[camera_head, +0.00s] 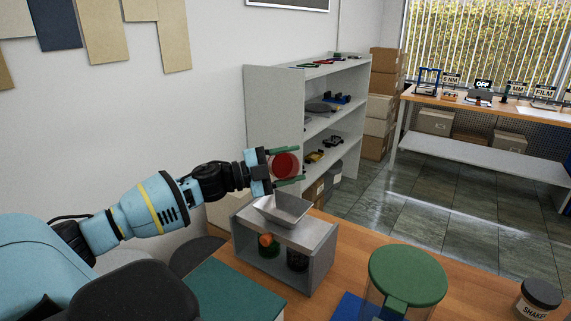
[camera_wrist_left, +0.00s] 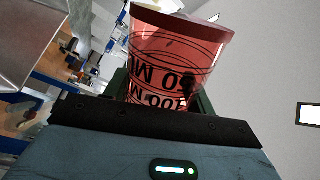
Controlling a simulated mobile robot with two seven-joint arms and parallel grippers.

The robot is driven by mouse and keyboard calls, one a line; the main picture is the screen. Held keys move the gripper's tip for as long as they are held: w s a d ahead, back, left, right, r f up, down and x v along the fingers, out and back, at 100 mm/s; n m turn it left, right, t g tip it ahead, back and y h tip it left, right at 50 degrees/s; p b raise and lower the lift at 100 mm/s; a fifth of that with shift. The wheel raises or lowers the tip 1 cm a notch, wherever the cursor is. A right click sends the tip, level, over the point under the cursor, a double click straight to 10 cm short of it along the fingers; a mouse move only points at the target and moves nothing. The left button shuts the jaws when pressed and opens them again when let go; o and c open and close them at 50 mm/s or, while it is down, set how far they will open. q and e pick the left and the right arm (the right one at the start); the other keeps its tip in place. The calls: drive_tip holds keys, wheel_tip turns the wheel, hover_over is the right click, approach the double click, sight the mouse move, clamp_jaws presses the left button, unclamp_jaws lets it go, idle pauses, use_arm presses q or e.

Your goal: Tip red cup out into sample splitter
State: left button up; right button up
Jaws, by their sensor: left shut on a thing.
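The red cup (camera_head: 285,165) is between the fingers of my left gripper (camera_head: 287,166), just above the sample splitter. Its round end faces the head camera, so it looks tipped well over. In the left wrist view the translucent red cup (camera_wrist_left: 175,62) shows upside-down black volume marks and a darker rim; its contents cannot be made out. The sample splitter (camera_head: 316,262) is a grey metal box with an open hopper (camera_head: 283,209) on top. The hopper lies below the cup, apart from it. Containers sit inside the splitter, partly hidden. My right gripper is out of view.
A green-lidded clear container (camera_head: 408,275) and a dark-lidded jar marked SHAKER (camera_head: 539,297) stand on the wooden table (camera_head: 345,265) to the right. A grey shelf unit (camera_head: 272,105) stands behind the splitter. A blue item lies near the front edge.

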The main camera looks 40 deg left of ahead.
use_arm(q)
drive_tip(key=n, duration=0.3)
drive_tip(key=shift+r+n+y, duration=0.3)
drive_tip(key=shift+r+n, duration=0.05)
drive_tip(key=shift+n, duration=0.05)
drive_tip(key=n, duration=0.5)
drive_tip(key=shift+r+y, duration=0.1)
drive_tip(key=shift+y, duration=0.3)
drive_tip(key=n+b, duration=0.2)
drive_tip(key=n, duration=0.2)
drive_tip(key=shift+r+n+g+b, duration=0.15)
drive_tip(key=shift+n+g+b, duration=0.2)
drive_tip(key=shift+n, duration=0.15)
drive_tip(key=shift+s, duration=0.1)
